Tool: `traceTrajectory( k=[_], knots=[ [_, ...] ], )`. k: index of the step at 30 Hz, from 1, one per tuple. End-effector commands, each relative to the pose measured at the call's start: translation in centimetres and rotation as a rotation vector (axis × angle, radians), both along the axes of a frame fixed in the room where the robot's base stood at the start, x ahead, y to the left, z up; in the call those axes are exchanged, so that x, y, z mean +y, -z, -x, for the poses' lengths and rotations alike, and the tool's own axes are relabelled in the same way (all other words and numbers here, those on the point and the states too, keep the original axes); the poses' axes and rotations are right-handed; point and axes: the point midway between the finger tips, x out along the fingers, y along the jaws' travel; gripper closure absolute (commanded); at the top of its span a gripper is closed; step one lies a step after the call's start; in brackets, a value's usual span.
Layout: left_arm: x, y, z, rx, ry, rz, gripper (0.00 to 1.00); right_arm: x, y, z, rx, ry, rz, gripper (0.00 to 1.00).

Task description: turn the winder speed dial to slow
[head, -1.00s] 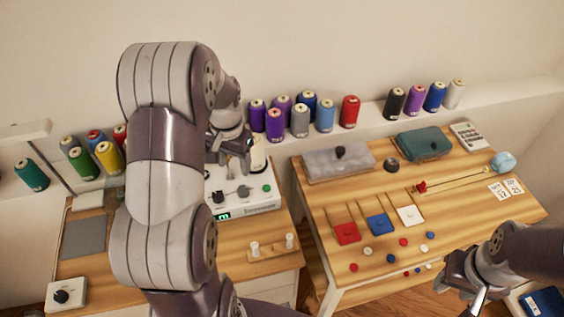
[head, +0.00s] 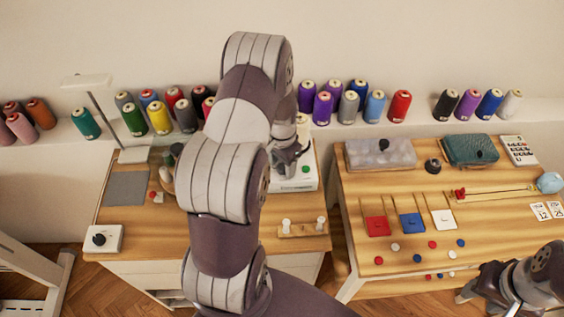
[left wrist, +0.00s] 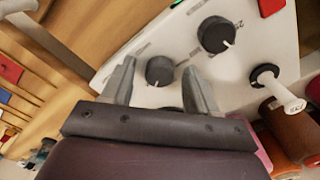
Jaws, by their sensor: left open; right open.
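A white machine (head: 300,183) stands at the right of the left table, mostly hidden behind my left arm in the head view. The left wrist view shows its white panel (left wrist: 270,55) with a smaller black dial (left wrist: 160,70) and a larger black dial (left wrist: 216,35), each with a white pointer mark. Which one sets winder speed I cannot tell. My left gripper (left wrist: 158,68) is open, its fingertips appearing on either side of the smaller dial; contact is not clear. My right gripper (head: 476,293) is open and empty at the lower right, away from the machine.
A white box with a black knob (head: 100,238) sits at the left table's front corner. A wooden holder with white pegs (head: 303,229) is in front of the machine. Thread spools line the back ledge (head: 430,130). The right table (head: 400,183) holds colored squares and buttons.

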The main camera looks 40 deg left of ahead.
Motion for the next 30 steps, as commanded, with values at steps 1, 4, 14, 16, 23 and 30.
traceTrajectory(
  k=[1, 4, 14, 16, 23, 30],
  knots=[
    [0.0, 0.0, 0.0, 0.0, 0.0, 0.0, 0.41, 0.0, 0.02, 0.0, 0.0, 0.0, 0.0, 0.57],
    [0.0, -0.02, -0.01, 0.0, 0.0, 0.0, 0.57, 0.0, 0.02, 0.0, 0.0, 0.0, 0.0, 0.57],
    [-0.01, -0.07, 0.02, 0.001, -0.007, 0.0, 0.97, 0.0, -0.02, -0.01, 0.0, 0.0, 0.0, 0.57],
    [-0.01, -0.09, 0.02, 0.001, -0.018, 0.001, 0.97, 0.0, -0.05, 0.0, 0.0, 0.0, 0.0, 0.57],
    [-0.02, -0.15, 0.02, 0.002, -0.122, 0.001, 0.97, 0.0, -0.32, -0.01, 0.0, 0.0, 0.0, 0.57],
    [-0.05, -0.2, 0.02, 0.002, -0.327, 0.001, 0.97, 0.0, -0.74, 0.0, 0.0, 0.0, 0.0, 0.57]
  ],
)
